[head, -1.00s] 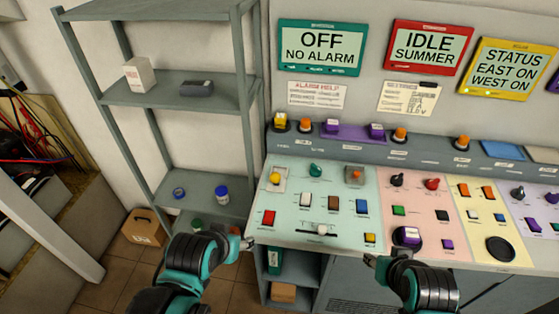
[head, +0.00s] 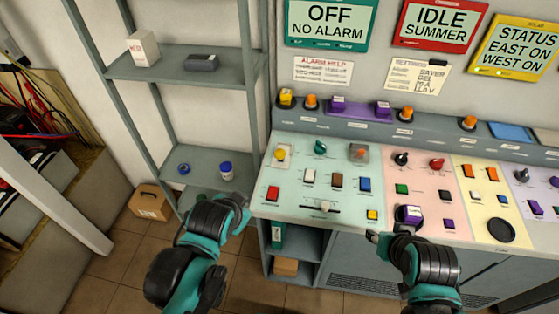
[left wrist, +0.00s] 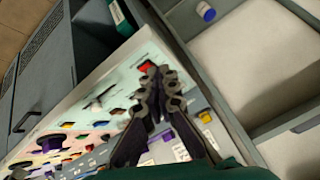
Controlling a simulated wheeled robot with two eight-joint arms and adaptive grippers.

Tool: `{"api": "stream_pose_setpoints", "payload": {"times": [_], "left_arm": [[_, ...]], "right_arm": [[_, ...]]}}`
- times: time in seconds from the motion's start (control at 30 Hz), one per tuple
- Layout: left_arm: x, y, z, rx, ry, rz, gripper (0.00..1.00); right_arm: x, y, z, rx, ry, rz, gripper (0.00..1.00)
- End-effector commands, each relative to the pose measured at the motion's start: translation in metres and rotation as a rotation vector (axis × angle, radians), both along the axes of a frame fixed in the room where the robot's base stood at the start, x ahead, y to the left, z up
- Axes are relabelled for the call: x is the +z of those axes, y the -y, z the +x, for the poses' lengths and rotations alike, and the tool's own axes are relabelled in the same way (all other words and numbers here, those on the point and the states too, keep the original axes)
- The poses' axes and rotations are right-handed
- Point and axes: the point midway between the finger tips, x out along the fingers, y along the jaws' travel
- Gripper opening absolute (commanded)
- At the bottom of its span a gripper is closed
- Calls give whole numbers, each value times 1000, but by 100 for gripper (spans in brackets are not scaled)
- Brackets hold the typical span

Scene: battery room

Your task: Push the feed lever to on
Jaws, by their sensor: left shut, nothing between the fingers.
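No label reading "feed" is legible, so I cannot tell for certain which control is the feed lever. A white slider handle (head: 322,207) sits in a slot at the front of the pale teal panel (head: 263,208). My left gripper (head: 243,206) is at the panel's front left edge, left of the red button (head: 272,193). In the left wrist view the shut, empty fingers (left wrist: 157,72) point toward the red button (left wrist: 149,68), with the slider slot (left wrist: 100,99) to their left. My right gripper (head: 372,237) is in front of the console; its fingers are too small to judge.
A screen (head: 325,20) reads OFF, NO ALARM. Orange and purple controls line the back ledge (head: 435,128). Pink and yellow panels with knobs and buttons lie to the right. A grey shelf (head: 175,66) stands close left of the console, with a blue-capped bottle (head: 226,172) on it.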

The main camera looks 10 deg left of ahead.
Motion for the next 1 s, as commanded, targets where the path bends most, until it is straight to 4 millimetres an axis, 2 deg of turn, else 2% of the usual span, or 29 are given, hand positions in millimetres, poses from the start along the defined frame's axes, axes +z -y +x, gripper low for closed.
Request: {"api": "stream_pose_setpoints", "payload": {"times": [0.1, 0.3, 0.6, 0.8, 1.0], "left_arm": [[-4, 7, 23, -279, 12, 261, 0], [-14, 23, 55, -765, 15, 754, 0], [-25, 58, 86, -1395, -31, 1490, 0], [-28, 75, 93, -1622, -78, 1808, 0], [-28, 80, 94, -1691, -99, 1911, 0]], "right_arm": [[5, 0, 0, 0, 0, 0, 40], [10, 0, 0, 0, 0, 0, 40], [17, 0, 0, 0, 0, 0, 40], [20, 0, 0, 0, 0, 0, 40], [20, 0, 0, 0, 0, 0, 40]]}}
